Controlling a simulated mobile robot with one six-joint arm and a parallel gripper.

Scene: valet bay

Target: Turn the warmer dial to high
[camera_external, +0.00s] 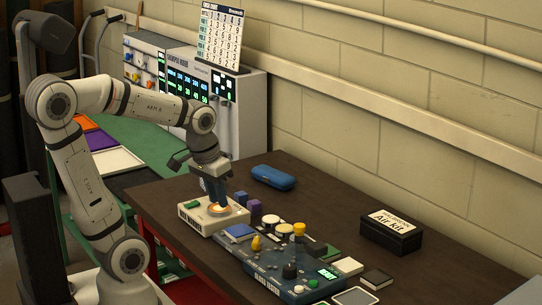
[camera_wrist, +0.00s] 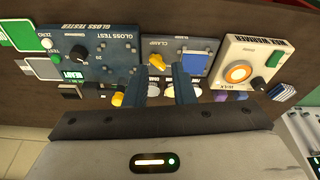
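The wax warmer is a cream box (camera_external: 207,224) with a glowing orange ring; in the wrist view the warmer (camera_wrist: 229,61) is at the upper right, upside down. Its black dial (camera_wrist: 258,84) stands on the panel beside the ring; I cannot read its setting. In the external view the dial is hidden behind my gripper. My gripper (camera_external: 214,196) points down over the warmer there. In the wrist view my gripper (camera_wrist: 164,70) has its two dark blue fingers apart with nothing held between them, left of the warmer and in front of the clamp panel.
A clamp panel (camera_wrist: 177,46) and a gloss tester (camera_external: 292,284) with knobs sit beside the warmer. Blue and purple blocks (camera_external: 255,207) stand close to it. A blue case (camera_external: 273,177) and a black air kit box (camera_external: 391,234) lie farther back. The dark table between them is clear.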

